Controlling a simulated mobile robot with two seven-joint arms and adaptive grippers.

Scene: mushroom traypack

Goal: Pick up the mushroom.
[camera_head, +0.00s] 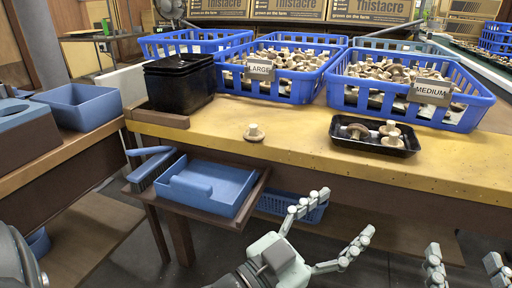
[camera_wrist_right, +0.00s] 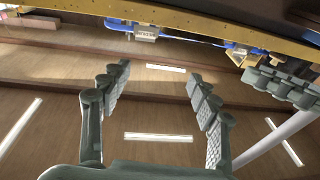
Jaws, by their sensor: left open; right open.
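A lone mushroom (camera_head: 254,133) with a pale stem stands cap-down on the yellow worktop (camera_head: 290,160), near its front edge. A black tray (camera_head: 350,150) to its right holds a few mushrooms. My left gripper (camera_head: 346,212) is open and empty in front of the table, below and to the right of the lone mushroom. My right gripper (camera_head: 462,253) is open and empty at the lower right, with only its fingers showing. In the right wrist view, the open right gripper (camera_wrist_right: 158,75) has nothing between its fingers. No mushroom shows in that view.
Blue crates of mushrooms labelled LARGE (camera_head: 303,90) and MEDIUM (camera_head: 468,118) stand behind on the worktop. Stacked black trays (camera_head: 180,82) stand at the left. A blue bin (camera_head: 215,188) sits on a lower shelf. The worktop around the lone mushroom is clear.

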